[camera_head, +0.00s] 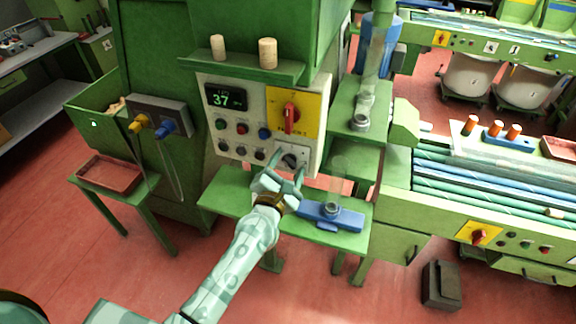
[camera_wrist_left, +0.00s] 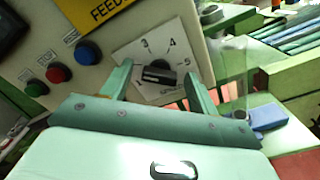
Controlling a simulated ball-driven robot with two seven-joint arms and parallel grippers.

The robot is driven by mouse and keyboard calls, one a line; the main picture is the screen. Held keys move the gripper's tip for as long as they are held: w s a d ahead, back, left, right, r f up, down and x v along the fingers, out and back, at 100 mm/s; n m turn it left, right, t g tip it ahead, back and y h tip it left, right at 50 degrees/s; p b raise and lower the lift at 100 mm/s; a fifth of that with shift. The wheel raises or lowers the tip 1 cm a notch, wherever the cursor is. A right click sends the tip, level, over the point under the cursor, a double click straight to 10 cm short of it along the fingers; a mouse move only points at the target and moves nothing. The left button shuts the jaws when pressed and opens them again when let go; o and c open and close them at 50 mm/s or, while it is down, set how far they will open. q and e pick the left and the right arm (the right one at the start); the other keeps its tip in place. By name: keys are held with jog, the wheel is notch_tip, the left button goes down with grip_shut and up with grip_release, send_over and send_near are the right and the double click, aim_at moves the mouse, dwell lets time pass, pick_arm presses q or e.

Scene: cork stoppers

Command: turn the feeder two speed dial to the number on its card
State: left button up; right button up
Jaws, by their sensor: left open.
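The speed dial is a black knob (camera_wrist_left: 158,73) on a white plate marked with numbers; 3, 4 and 5 are legible in the left wrist view. The knob lies nearly level in that picture. In the head view the dial (camera_head: 291,160) is at the lower right of the grey control panel (camera_head: 232,158). My left gripper (camera_head: 282,172) is open in front of it. In the left wrist view its fingers (camera_wrist_left: 158,68) appear either side of the knob; I cannot tell whether they touch it. I cannot make out the dial's card. My right gripper is not in view.
Above the dial are a yellow plate with a red switch (camera_head: 291,115), several buttons and a green display reading 37 (camera_head: 226,98). Two corks stand on the shelf (camera_head: 240,67) above the panel. A blue fixture (camera_head: 345,217) sits on the green ledge just below right of my gripper.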

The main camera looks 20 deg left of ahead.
pick_arm(q)
jog(key=shift+w, duration=0.1)
jog(key=c, duration=1)
jog(key=shift+r+m+p, duration=0.1)
jog(key=shift+m+p, duration=0.35)
jog(key=shift+m, duration=0.35)
jog(key=m+p, duration=0.2)
jog(key=m, duration=0.2)
jog(key=m+p, duration=0.2)
jog(key=m, duration=0.2)
jog(key=shift+f, duration=0.2)
